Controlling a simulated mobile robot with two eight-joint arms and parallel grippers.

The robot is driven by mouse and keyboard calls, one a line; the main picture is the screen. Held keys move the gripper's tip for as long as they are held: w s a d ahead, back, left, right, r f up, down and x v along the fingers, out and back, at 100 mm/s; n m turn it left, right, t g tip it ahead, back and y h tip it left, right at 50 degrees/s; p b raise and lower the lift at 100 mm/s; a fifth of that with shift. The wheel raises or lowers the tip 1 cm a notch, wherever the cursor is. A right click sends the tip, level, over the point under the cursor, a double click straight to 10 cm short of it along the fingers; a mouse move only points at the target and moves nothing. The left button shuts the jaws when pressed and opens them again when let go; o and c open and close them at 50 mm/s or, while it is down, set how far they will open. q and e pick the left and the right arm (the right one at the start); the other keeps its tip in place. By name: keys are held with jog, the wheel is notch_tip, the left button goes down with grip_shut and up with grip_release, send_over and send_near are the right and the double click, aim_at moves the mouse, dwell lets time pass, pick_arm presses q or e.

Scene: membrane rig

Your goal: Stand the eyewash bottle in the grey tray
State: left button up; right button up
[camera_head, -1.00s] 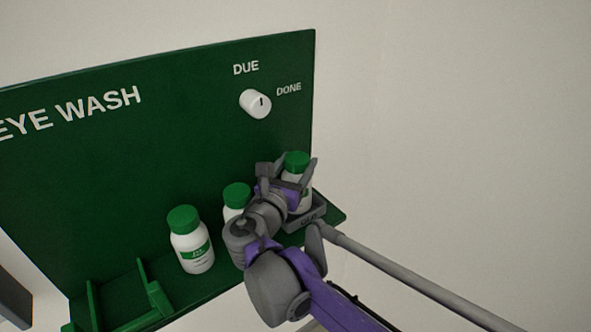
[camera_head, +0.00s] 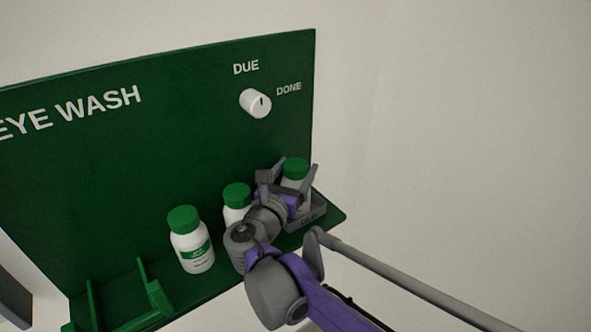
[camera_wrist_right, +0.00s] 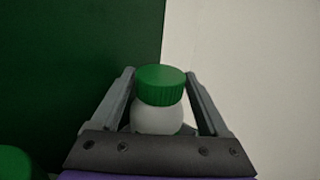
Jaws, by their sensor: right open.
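A white eyewash bottle with a green cap (camera_head: 295,168) stands upright at the right end of the green shelf, at the grey tray (camera_head: 312,222). It appears to be inside the tray, but my gripper and arm hide its lower part. My right gripper (camera_head: 296,172) is open, with one finger on each side of this bottle. In the right wrist view the bottle (camera_wrist_right: 160,112) is between the spread fingers, with a gap beside the cap on both sides. My left gripper is not in view.
Two similar bottles stand to the left on the shelf, one clear (camera_head: 191,240) and one partly behind my right arm (camera_head: 236,196). A green bracket (camera_head: 140,297) is at the shelf's left end. A white knob (camera_head: 255,103) is on the green panel above.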

jog(key=b+v, duration=0.1)
jog(key=v, duration=1.1)
jog(key=s+d+f+m+g, duration=0.2)
jog(key=d+f+m+g, duration=0.2)
jog(key=d+f+m, duration=0.4)
jog(key=s+d+f+m+g, duration=0.35)
jog(key=d+f, duration=0.25)
jog(key=d, duration=0.3)
jog(key=s+d+f+m+g+y, duration=0.2)
jog(key=s+f+m, duration=0.4)
jog(key=m, duration=0.4)
jog(key=s+d+f+m+g+y, duration=0.2)
jog(key=s+f+m+y, duration=0.2)
jog(key=s+f+m, duration=0.3)
jog(key=m, duration=0.3)
jog(key=shift+d+f, duration=0.15)
jog(key=shift+d, duration=0.25)
jog(key=shift+m, duration=0.25)
